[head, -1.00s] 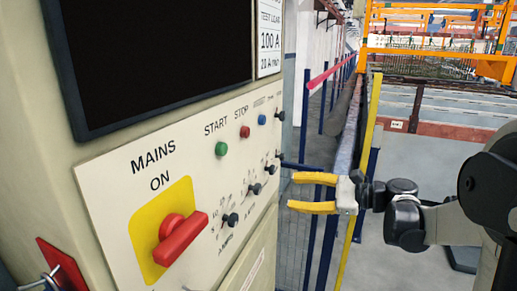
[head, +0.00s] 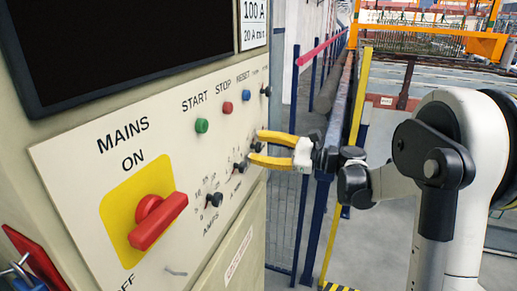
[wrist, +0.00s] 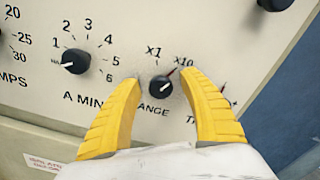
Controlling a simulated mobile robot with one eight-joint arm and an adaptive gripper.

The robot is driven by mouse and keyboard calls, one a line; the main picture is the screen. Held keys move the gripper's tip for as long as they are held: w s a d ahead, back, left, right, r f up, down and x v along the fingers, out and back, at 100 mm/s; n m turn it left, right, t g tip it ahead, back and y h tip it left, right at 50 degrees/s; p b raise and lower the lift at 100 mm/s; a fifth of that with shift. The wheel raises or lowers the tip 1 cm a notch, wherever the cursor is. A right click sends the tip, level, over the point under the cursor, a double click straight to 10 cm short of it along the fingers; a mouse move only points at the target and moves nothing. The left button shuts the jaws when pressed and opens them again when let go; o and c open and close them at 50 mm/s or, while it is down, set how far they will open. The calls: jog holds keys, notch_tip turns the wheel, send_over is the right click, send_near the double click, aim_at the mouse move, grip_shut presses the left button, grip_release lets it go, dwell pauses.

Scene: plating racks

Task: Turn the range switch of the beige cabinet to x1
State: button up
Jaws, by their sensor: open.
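The beige cabinet (head: 22,165) fills the left of the head view. Its range switch (wrist: 161,86) is a small black knob in the middle of the wrist view, with "x1" printed above it and "x10" to its upper right. The knob's pointer is toward x10. My gripper (wrist: 161,78) has yellow fingers, open, one on each side of the knob, with gaps visible; whether they touch the panel I cannot tell. The left finger hides part of the word "RANGE". In the head view my gripper (head: 254,147) is at the panel's right part, fingers around the small switch (head: 256,147).
A black knob (wrist: 76,61) with a numbered scale is left of the fingers. Another black knob (wrist: 274,3) is at the upper right. The red mains switch (head: 157,220) and green start button (head: 202,126) share the panel. A railing (head: 338,130) stands behind my gripper.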

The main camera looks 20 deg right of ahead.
jog(key=shift+c, duration=0.3)
grip_shut()
jog(key=shift+n, duration=0.3)
jog(key=n, duration=0.5)
jog(key=shift+n+b, duration=0.3)
jog(key=n, duration=0.5)
jog(key=shift+f+n, duration=0.1)
jog(key=shift+n, duration=0.2)
jog(key=shift+o, duration=0.3)
grip_release()
